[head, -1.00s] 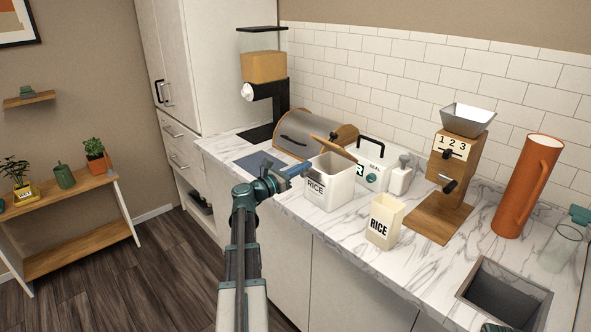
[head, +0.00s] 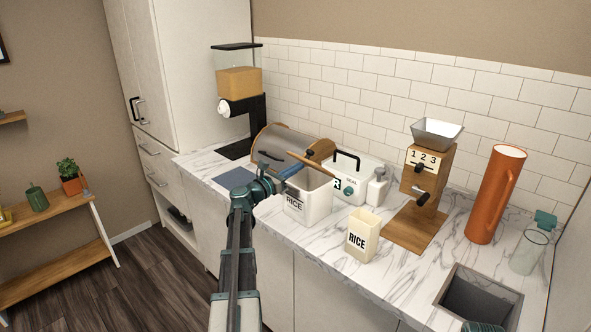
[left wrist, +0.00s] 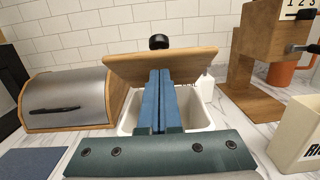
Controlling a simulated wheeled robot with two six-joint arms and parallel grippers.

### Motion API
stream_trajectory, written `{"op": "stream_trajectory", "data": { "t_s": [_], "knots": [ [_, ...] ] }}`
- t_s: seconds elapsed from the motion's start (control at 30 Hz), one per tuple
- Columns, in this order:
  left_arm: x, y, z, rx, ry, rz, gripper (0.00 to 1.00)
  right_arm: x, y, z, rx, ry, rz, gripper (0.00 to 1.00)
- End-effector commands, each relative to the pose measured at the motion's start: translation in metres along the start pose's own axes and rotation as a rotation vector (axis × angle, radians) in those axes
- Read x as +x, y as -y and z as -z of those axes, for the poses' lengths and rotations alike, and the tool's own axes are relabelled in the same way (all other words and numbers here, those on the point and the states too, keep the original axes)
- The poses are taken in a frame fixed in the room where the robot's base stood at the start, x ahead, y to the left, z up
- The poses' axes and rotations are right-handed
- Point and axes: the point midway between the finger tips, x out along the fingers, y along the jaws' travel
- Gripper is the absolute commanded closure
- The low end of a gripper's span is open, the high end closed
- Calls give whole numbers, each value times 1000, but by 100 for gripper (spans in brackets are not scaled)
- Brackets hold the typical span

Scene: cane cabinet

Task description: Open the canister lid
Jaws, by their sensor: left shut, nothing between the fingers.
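The canister (head: 317,207) is a white box marked RICE on the marble counter. Its wooden lid (head: 320,168) is tilted up, raised at the side near my gripper; the white interior shows below it in the left wrist view. The lid (left wrist: 195,64) has a black knob (left wrist: 159,42) on its far face. My left gripper (head: 300,168) is shut and empty. Its blue fingers (left wrist: 159,73) reach over the canister's opening to the lid's near face and appear to touch it. My right gripper does not show clearly.
A bread box (head: 283,143) stands left of the canister, a white SEAL box (head: 350,183) behind it. A small cream RICE box (head: 363,236) and a wooden grinder (head: 425,190) stand to the right. A sink (head: 480,297) lies front right. A teal sliver shows at the bottom edge.

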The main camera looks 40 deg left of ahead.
Motion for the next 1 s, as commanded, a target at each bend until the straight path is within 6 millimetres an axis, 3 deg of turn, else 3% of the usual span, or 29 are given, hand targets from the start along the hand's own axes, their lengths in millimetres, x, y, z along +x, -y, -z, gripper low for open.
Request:
{"op": "stream_trajectory", "data": {
  "t_s": [0.37, 0.7, 1.0],
  "knots": [
    [6, 0, -16, 0, -72, 2, 100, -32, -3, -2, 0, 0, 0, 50],
    [26, 0, -46, 0, -282, 4, 100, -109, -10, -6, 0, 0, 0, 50],
    [48, -1, -61, 1, -481, 3, 100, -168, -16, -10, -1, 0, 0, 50]
  ]
}}
